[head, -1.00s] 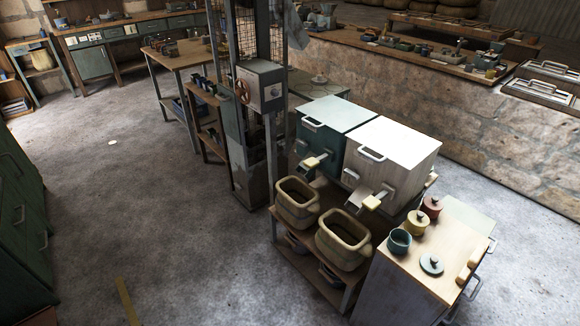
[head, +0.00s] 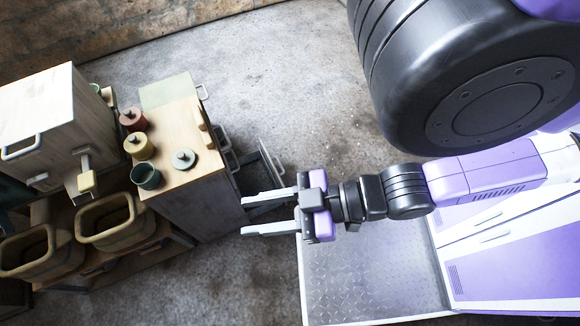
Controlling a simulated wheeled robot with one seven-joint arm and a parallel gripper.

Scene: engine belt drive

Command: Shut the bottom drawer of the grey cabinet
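The grey cabinet (head: 207,207) stands left of centre in the head view, with a wooden and pale green top. Several handles show on its right-hand front. A low drawer (head: 262,160) sticks out from that front to the right, with a pale handle (head: 273,165) at its outer end; it appears to be the bottom drawer and open. My gripper (head: 243,216) is open and empty, with two pale fingers spread and pointing left toward the cabinet. It is below the drawer in the picture. Whether a finger touches the cabinet or drawer, I cannot tell.
A white box (head: 55,115) and two tan bins (head: 110,218) stand left. Bare floor (head: 270,70) lies beyond the drawer.

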